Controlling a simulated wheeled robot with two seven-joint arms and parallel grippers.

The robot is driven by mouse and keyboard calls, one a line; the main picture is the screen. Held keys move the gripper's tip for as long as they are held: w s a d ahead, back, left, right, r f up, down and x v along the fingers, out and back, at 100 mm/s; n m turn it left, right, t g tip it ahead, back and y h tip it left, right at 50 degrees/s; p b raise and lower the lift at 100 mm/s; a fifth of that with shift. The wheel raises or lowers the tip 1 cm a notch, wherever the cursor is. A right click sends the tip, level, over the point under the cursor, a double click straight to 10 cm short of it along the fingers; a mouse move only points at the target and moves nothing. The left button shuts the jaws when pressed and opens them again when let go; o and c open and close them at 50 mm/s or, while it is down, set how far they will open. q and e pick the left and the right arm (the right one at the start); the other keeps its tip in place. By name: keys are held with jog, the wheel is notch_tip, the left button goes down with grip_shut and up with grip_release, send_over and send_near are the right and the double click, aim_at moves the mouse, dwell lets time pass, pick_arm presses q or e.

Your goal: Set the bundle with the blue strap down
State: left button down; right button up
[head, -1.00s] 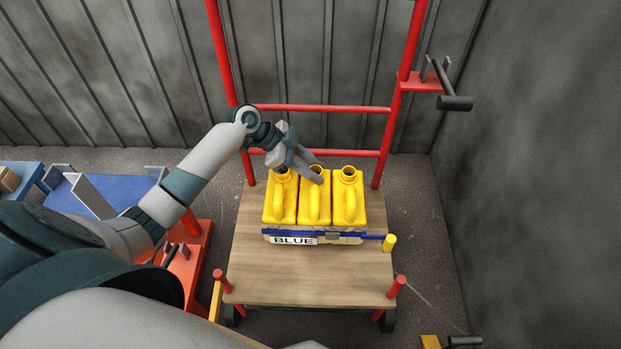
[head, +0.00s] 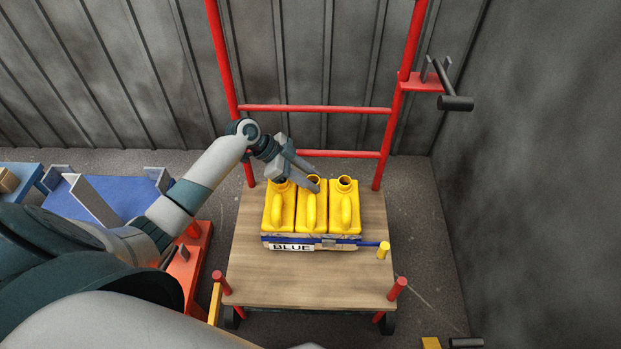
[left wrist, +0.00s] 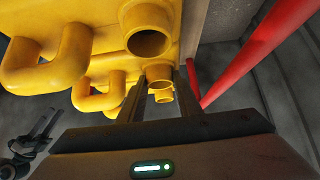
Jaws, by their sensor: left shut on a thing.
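The bundle (head: 311,212) is three yellow jerry cans side by side, upright, with a blue strap (head: 350,241) and a BLUE label on the front. A blue rod with a yellow end (head: 383,250) sticks out at its right. My left gripper (head: 313,184) is shut on the bundle near the middle can's top; the exact grip is partly hidden. The left wrist view shows the gripper fingers (left wrist: 160,92) among yellow spouts (left wrist: 150,30) and handles. The bundle is over the cart's wooden deck (head: 310,280); I cannot tell whether its underside touches. My right gripper is out of view.
The deck has bare room in front of the bundle. Red posts (head: 397,287) stand at its front corners and a red frame (head: 315,108) rises behind. A blue surface with grey brackets (head: 95,200) and a red structure (head: 190,265) lie left. Walls stand behind and right.

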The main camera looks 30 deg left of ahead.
pick_arm(q)
jog(key=c, duration=1.3)
grip_release()
jog(key=shift+r, duration=0.1)
jog(key=v, duration=1.2)
jog(key=shift+p, duration=0.4)
